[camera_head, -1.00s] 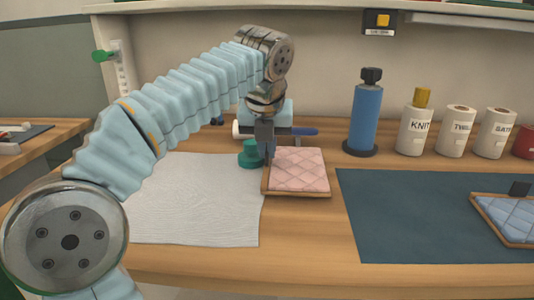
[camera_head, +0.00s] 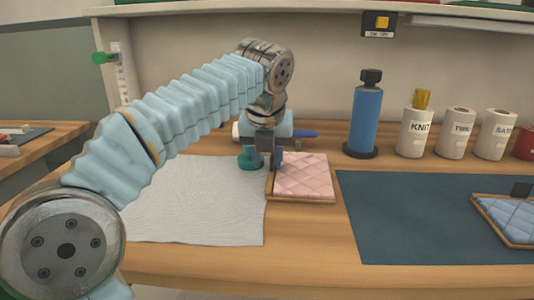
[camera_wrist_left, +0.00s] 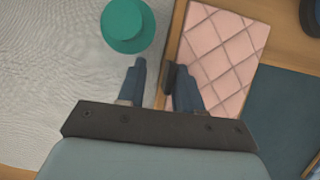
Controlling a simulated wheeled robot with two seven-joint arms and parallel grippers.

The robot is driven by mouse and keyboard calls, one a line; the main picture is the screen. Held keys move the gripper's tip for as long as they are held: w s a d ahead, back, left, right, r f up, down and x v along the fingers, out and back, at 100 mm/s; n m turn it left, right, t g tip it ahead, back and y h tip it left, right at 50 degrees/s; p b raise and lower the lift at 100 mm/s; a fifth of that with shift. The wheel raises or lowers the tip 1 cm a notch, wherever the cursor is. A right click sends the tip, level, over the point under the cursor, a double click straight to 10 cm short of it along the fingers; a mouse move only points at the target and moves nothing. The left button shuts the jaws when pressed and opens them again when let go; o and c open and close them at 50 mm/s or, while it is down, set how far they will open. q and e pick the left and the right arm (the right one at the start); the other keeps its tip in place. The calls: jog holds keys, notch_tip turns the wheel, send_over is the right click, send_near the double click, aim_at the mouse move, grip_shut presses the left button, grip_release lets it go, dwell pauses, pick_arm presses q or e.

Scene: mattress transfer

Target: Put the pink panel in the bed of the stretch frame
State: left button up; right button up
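The pink quilted panel (camera_head: 303,175) lies flat with a wooden border (camera_head: 302,200) around it, at the right edge of a pale sheet. It also shows in the left wrist view (camera_wrist_left: 222,52), with a dark upright tab (camera_wrist_left: 169,79) at its left edge. My left gripper (camera_head: 265,163) is low over that left edge, fingers apart. In the wrist view the tab stands between the fingers, close to the right finger, with a gap to the left one. I cannot make out a separate stretch frame. My right gripper is out of view.
A green round knob (camera_wrist_left: 128,25) stands left of the panel. A pale sheet (camera_head: 200,205) lies left, an open dark blue mat (camera_head: 420,215) right, with a blue panel (camera_head: 515,215) on it. A blue cylinder (camera_head: 365,115) and labelled rolls (camera_head: 457,132) stand behind.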

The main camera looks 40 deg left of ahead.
pick_arm(q)
jog(key=shift+a, duration=0.1)
jog(key=shift+r+p, duration=0.3)
jog(key=shift+r, duration=0.1)
jog(key=shift+o, duration=0.4)
jog(key=p+v, duration=0.3)
jog(key=v, duration=1)
jog(key=shift+w+d, duration=0.15)
jog(key=shift+d, duration=0.2)
jog(key=b+x, duration=0.3)
jog(key=x, duration=0.4)
jog(key=shift+f, duration=0.25)
jog(key=b+x, duration=0.1)
jog(key=x, duration=0.5)
jog(key=shift+b, duration=0.35)
jog(key=shift+d, duration=0.1)
grip_shut()
